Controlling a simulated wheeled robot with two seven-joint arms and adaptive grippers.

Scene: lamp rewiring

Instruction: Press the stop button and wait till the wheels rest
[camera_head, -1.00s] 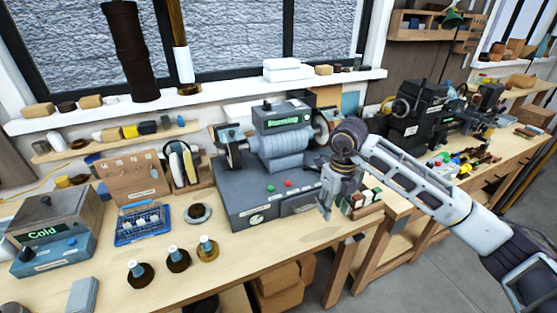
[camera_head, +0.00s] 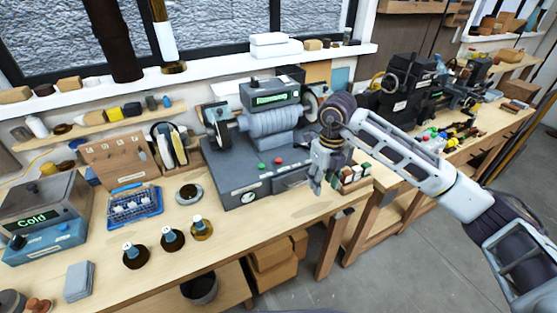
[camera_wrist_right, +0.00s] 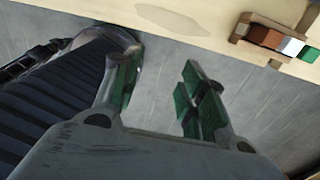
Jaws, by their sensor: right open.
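The grey bench grinder (camera_head: 240,170) stands on the wooden workbench with a wheel at each end, the left wheel (camera_head: 217,122) and the right wheel (camera_head: 309,106). Its lit display (camera_head: 271,99) appears to read "Running". On its base a green button (camera_head: 262,166) sits to the left of a red button (camera_head: 279,161). My right gripper (camera_head: 319,185) hangs to the right of the base, apart from the buttons. In the right wrist view its jaws (camera_wrist_right: 155,90) are apart and empty. My left gripper is not in view.
Compound bars in a wooden holder (camera_head: 353,176) sit just right of my right gripper. Several small bottles (camera_head: 172,240), a blue tray (camera_head: 133,208) and a box reading "Cold" (camera_head: 45,215) stand left of the grinder. The bench front between them is clear.

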